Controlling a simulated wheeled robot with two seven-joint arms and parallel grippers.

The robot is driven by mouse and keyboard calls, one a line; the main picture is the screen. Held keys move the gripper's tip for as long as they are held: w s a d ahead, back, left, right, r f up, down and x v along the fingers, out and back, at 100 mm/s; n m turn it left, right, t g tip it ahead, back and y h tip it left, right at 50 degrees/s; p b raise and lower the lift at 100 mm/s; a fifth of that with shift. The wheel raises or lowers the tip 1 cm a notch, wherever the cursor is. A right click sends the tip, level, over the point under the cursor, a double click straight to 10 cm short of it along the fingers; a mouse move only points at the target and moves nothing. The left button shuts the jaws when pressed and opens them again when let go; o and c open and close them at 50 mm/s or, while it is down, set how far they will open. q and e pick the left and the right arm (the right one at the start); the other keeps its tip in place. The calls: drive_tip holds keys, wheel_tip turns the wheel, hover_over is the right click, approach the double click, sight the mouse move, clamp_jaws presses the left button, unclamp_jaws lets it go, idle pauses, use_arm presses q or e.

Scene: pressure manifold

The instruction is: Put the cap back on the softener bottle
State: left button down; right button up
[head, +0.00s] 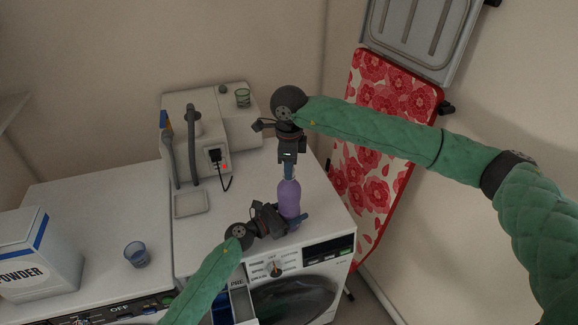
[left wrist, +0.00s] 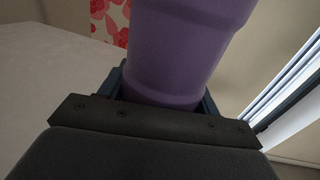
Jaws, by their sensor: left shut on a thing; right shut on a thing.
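The purple softener bottle (head: 290,198) stands upright near the front right of the washing machine top. My left gripper (head: 292,222) is shut on its lower part. In the left wrist view the bottle (left wrist: 185,50) fills the middle, between the fingers. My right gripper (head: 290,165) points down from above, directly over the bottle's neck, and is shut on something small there. That is likely the cap, but the fingers hide it. I cannot tell whether it touches the bottle mouth.
A white appliance with grey hoses (head: 205,135) stands at the back. The detergent drawer (head: 242,303) is open below. A floral ironing board (head: 375,150) leans at right.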

drive_tip(key=o, duration=1.2)
drive_tip(key=shift+c, duration=0.2)
drive_tip(key=shift+r, duration=0.1)
wheel_tip(320, 180, up, 12)
use_arm(q)
drive_tip(key=shift+c, duration=1.3)
unclamp_jaws()
use_arm(e)
drive_tip(key=shift+w, duration=0.1)
